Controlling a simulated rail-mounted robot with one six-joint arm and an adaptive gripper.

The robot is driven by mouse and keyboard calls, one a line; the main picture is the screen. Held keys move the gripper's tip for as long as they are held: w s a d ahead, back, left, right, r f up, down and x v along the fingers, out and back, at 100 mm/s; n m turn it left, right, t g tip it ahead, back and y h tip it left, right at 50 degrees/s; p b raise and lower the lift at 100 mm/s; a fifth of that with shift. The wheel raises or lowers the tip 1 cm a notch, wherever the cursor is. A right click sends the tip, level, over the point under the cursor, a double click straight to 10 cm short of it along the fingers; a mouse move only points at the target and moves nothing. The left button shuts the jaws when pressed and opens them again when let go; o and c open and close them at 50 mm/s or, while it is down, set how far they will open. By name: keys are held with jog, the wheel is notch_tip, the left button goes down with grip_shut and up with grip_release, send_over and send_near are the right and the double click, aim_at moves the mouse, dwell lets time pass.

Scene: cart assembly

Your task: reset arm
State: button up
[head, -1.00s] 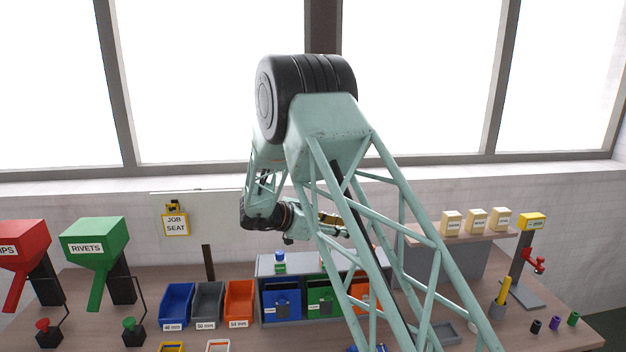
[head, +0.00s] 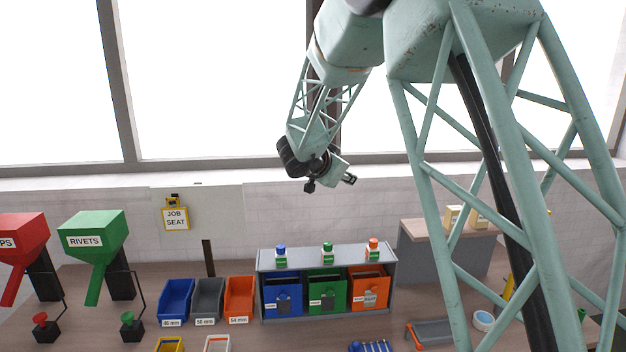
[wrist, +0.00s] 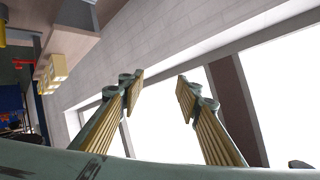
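My gripper (head: 350,180) hangs in the air at the end of my raised arm, in front of the wall and window and above the back of the bench. In the wrist view my gripper (wrist: 158,88) shows two ribbed, yellow-padded fingers spread apart. Nothing is between them; the wall and bright window show through the gap. No object touches the gripper.
Below stand a grey rack (head: 327,256) with blue, green and orange bins and bottles on top, small open bins (head: 208,298), a red hopper (head: 20,243) and a green rivets hopper (head: 93,240). My arm hides part of the right shelf (head: 440,236).

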jog(key=s+a+r+n+y+b, duration=0.2)
jog(key=s+r+n+y, duration=0.15)
jog(key=s, duration=0.55)
jog(key=s+a+r+n+y+b, duration=0.1)
jog(key=s+r+n+y+b, duration=0.25)
jog(key=s, duration=0.55)
jog(key=s+d+f+n+g+b, duration=0.1)
jog(key=s+d+f, duration=0.3)
jog(key=s, duration=1.4)
jog(key=s+d+f+n+g+h+b, duration=0.1)
jog(key=s+d+f+g+b, duration=0.2)
jog(key=s+f, duration=0.5)
jog(key=s+d+f+n+g+b, duration=0.1)
jog(key=s+d+f+g+b, duration=0.2)
jog(key=s, duration=2.5)
jog(key=d+f, duration=0.2)
jog(key=d, duration=0.2)
jog(key=shift+d+f+g+h, duration=0.15)
jog(key=shift+f+g+h, duration=0.15)
jog(key=shift+f+g, duration=0.1)
